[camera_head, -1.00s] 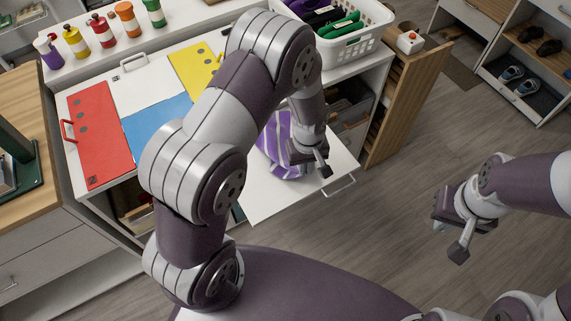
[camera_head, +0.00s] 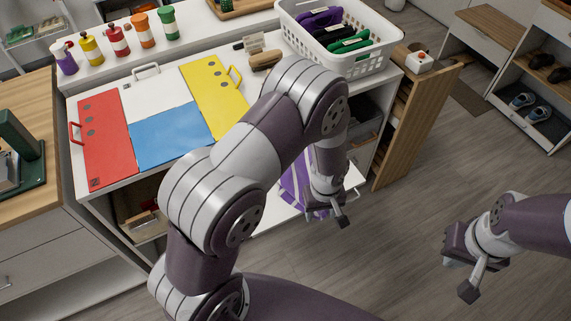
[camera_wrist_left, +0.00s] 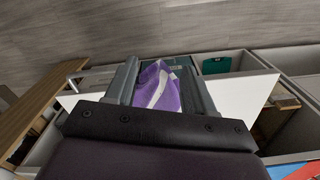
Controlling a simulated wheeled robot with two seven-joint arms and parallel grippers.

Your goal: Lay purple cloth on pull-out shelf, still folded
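The purple cloth (camera_head: 297,187), with white stripes, is at my left gripper (camera_head: 332,212), over the front part of the white pull-out shelf (camera_head: 268,220). In the left wrist view the cloth (camera_wrist_left: 157,88) shows between the two fingers, with white shelf surface (camera_wrist_left: 238,97) to either side. My left gripper appears shut on the cloth. My forearm and hand hide part of the cloth and most of the shelf. I cannot tell whether the cloth touches the shelf. My right gripper (camera_head: 462,266) is empty, fingers apart, over the floor at the right.
Red (camera_head: 106,142), blue (camera_head: 170,135) and yellow (camera_head: 214,98) panels lie on the counter above the shelf. A white basket (camera_head: 352,66) stands at the back right. A wooden pull-out unit (camera_head: 412,125) juts out on the right. Open floor lies to the right.

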